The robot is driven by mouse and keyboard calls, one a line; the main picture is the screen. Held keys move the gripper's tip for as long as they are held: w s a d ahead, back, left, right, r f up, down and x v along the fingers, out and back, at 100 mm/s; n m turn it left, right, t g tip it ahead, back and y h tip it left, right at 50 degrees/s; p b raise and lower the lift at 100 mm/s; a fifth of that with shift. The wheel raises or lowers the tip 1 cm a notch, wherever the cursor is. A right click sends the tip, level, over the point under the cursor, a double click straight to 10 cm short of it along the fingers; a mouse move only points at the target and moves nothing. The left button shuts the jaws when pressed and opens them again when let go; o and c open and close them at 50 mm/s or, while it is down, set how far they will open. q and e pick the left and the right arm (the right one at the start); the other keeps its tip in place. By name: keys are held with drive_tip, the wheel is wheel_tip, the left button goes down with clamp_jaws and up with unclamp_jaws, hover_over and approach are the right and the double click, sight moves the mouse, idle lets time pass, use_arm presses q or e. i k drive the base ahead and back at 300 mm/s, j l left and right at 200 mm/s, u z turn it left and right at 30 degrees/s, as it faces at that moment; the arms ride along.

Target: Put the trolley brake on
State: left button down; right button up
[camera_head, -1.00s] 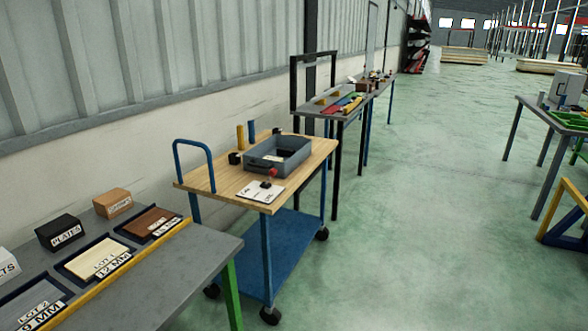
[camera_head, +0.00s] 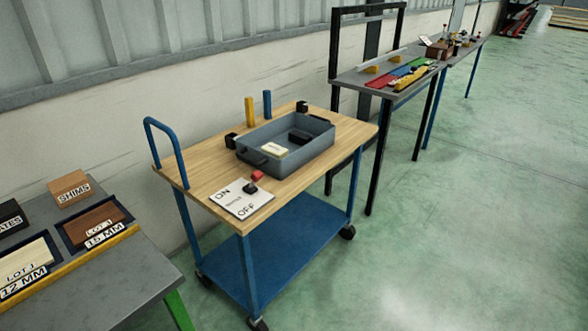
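The trolley has a wooden top (camera_head: 200,169), a blue lower shelf (camera_head: 290,255), a blue push handle (camera_head: 166,127) on the left and black castors (camera_head: 347,232). A white plate (camera_head: 229,203) marked ON and OFF lies at the near corner of the top. A small lever with a red knob (camera_head: 257,176) and a black base (camera_head: 250,187) stands at the plate's back right edge. ON is printed toward the left, OFF toward the near right. I cannot tell which mark the lever points to. Neither of my grippers is in view.
A grey tray (camera_head: 318,143) holding a pale block and a dark block sits on the trolley, with yellow (camera_head: 249,111) and blue (camera_head: 267,103) posts behind. A grey table (camera_head: 122,268) stands at near left, a workbench (camera_head: 392,82) beyond. The floor (camera_head: 450,200) on the right is clear.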

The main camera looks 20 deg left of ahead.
sight(256, 175)
drive_tip(key=i+l, duration=0.55)
drive_tip(key=i, duration=0.2)
